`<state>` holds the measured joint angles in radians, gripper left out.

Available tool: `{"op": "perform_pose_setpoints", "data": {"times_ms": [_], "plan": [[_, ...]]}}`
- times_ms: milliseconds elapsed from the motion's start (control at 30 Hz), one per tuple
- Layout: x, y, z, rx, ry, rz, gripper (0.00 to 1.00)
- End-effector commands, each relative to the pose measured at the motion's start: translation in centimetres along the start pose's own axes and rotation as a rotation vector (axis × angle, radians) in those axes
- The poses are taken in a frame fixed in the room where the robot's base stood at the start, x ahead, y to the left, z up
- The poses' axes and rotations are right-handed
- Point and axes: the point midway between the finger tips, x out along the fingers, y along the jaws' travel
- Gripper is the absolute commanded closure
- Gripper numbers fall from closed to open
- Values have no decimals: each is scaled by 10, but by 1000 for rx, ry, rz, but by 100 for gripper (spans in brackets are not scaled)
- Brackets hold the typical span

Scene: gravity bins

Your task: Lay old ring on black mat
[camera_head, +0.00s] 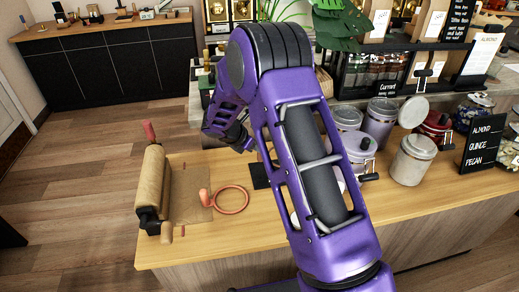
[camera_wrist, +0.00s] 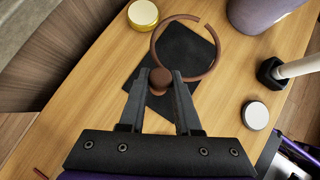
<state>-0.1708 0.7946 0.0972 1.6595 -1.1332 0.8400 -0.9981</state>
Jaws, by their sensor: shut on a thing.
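The old ring (camera_wrist: 154,43) is a brown-orange band with a gap at its upper right and a round tab. My gripper (camera_wrist: 160,77) is shut on that tab in the wrist view. The ring extends ahead of the fingers over the black mat (camera_wrist: 176,48), with its right side past the mat's edge. I cannot tell whether it touches the mat. In the head view part of the black mat (camera_head: 261,176) shows beside my arm, which hides the rest of it and the held ring.
Another orange ring (camera_head: 231,211) with a tab lies left of the mat, beside a brown paper roll (camera_head: 152,182). A gold tin (camera_wrist: 143,13), a purple canister (camera_wrist: 262,14) and a white-topped round piece (camera_wrist: 256,115) stand near the mat. Canisters (camera_head: 413,160) crowd the right.

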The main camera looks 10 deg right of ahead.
Motion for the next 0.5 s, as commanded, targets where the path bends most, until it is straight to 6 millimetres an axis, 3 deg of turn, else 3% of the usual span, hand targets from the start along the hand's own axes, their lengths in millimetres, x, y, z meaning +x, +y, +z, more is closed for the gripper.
{"op": "perform_pose_setpoints", "data": {"times_ms": [500], "plan": [[34, 0, -30, -2, -2, 0, 100]]}}
